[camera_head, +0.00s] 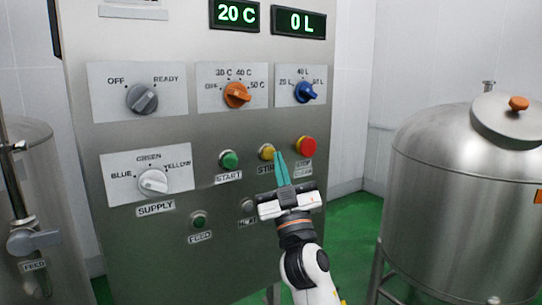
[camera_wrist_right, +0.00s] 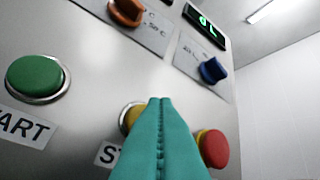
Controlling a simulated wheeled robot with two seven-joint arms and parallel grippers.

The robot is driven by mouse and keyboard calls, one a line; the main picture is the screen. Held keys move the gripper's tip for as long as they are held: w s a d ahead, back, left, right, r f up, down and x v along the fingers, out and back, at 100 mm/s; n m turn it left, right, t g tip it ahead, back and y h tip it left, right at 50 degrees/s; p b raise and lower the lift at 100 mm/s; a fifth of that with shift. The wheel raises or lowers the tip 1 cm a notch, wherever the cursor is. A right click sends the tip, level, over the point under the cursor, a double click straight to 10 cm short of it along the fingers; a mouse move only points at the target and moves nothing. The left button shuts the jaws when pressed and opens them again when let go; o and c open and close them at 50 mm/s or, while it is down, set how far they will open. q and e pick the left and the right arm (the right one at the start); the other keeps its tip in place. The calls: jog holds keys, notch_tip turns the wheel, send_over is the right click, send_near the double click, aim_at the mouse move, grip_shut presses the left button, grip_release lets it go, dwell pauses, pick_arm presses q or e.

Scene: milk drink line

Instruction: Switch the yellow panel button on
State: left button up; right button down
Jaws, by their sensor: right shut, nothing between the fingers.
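The yellow panel button (camera_head: 266,152) sits on the steel panel between the green START button and the red button, above a label beginning "STI". My right gripper (camera_head: 279,156) is shut and empty, its teal fingertips just right of the yellow button in the head view. In the right wrist view the yellow button (camera_wrist_right: 131,116) is partly hidden behind the teal fingers (camera_wrist_right: 155,102). Whether the fingertips touch the button or the panel, I cannot tell. My left gripper is not in view.
The green START button (camera_head: 229,160) is to the left and the red button (camera_head: 306,146) is close on the right. Rotary knobs, including an orange one (camera_head: 237,95) and a blue one (camera_head: 306,92), sit above. A steel tank (camera_head: 455,200) stands at the right.

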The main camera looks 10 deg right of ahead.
dwell(0.3)
jog(key=shift+w+a+b, duration=0.15)
jog(key=shift+w+b, duration=0.15)
jog(key=shift+w, duration=0.15)
jog(key=shift+w+a+b, duration=0.15)
jog(key=shift+w+b, duration=0.2)
jog(key=shift+w, duration=0.05)
dwell(0.6)
jog(key=shift+s+d+p, duration=0.35)
jog(key=shift+s+p, duration=0.15)
jog(key=shift+s, duration=0.4)
jog(key=shift+s+d+p, duration=0.35)
jog(key=shift+s+p, duration=0.05)
jog(key=shift+s, duration=0.55)
jog(key=shift+s+d+p, duration=0.3)
jog(key=shift+s+p, duration=0.15)
jog(key=shift+s, duration=0.45)
jog(key=shift+s+d+p, duration=0.35)
jog(key=shift+s+p, duration=0.05)
jog(key=shift+s, duration=0.55)
